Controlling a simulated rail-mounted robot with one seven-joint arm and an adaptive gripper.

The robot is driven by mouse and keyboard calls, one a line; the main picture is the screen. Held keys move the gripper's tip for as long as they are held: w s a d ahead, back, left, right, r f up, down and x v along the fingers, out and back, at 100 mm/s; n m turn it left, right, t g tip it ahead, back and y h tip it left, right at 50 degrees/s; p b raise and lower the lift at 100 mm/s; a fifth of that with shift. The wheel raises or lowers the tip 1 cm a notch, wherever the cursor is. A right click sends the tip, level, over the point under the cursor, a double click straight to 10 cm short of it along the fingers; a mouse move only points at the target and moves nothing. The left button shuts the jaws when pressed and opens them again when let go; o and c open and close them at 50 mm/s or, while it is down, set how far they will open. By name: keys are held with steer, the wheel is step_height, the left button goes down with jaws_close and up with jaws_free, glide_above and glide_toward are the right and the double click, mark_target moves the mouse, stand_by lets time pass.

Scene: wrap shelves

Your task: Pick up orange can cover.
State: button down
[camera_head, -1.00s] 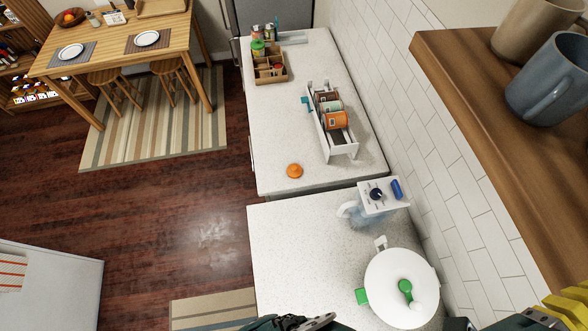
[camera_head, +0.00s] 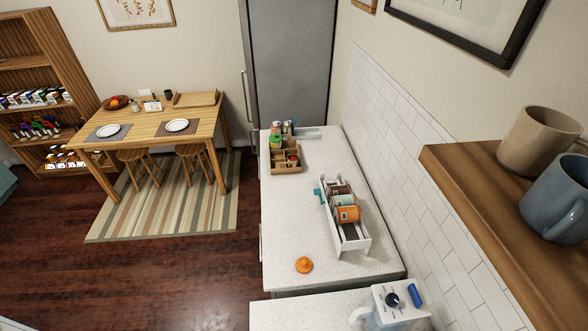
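The orange can cover (camera_head: 304,265) is a small round orange piece with a raised knob. It lies on the white speckled counter (camera_head: 296,225), near the counter's front left corner. An orange can (camera_head: 347,214) lies in a white rack (camera_head: 352,245) to the right of the cover, with a teal-and-white can (camera_head: 344,200) and a brown one (camera_head: 338,188) behind it. My gripper is not in this view. Nothing touches or hides the cover.
A wooden organizer (camera_head: 287,160) stands farther back on the counter. A blender base (camera_head: 398,302) is on the nearer counter, across a gap. A wooden shelf (camera_head: 480,205) with mugs juts out at right. The counter around the cover is clear.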

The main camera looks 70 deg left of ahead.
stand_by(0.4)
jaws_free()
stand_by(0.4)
